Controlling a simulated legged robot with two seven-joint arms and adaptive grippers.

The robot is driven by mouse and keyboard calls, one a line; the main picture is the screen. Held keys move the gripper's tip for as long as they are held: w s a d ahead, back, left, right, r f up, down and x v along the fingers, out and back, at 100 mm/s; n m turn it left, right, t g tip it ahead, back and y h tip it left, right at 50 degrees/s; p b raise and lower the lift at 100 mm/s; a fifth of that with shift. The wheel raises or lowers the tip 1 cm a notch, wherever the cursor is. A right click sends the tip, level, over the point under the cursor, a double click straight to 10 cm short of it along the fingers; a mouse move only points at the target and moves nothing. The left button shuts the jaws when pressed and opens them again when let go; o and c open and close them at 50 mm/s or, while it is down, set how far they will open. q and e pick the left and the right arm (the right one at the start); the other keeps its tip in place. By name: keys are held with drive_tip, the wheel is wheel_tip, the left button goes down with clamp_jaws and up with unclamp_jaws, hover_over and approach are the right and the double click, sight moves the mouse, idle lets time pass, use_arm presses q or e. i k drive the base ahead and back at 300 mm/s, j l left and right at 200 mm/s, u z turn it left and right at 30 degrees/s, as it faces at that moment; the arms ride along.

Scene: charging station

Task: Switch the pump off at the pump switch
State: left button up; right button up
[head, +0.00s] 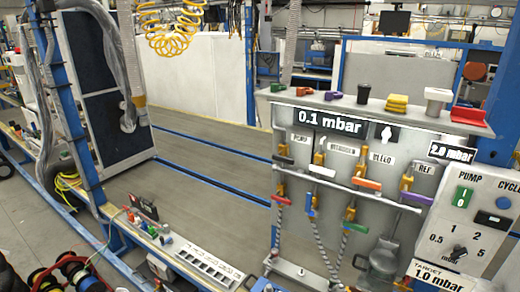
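The pump switch (463,197) is a small green rocker marked I and O, under the word PUMP on the light grey control panel (480,222) at the right. I cannot tell from its face which side is pressed in. The display (330,122) at the top of the valve board reads 0.1 mbar. A smaller display (451,153) reads 2.0 mbar, and a target label (439,276) reads 1.0 mbar. Neither of my grippers is in view.
Several valves with coloured handles (366,183) and hoses stand left of the panel. A shelf (380,106) with small coloured items runs above.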

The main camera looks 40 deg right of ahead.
sight(463, 196)
drive_tip(key=z, duration=2.85)
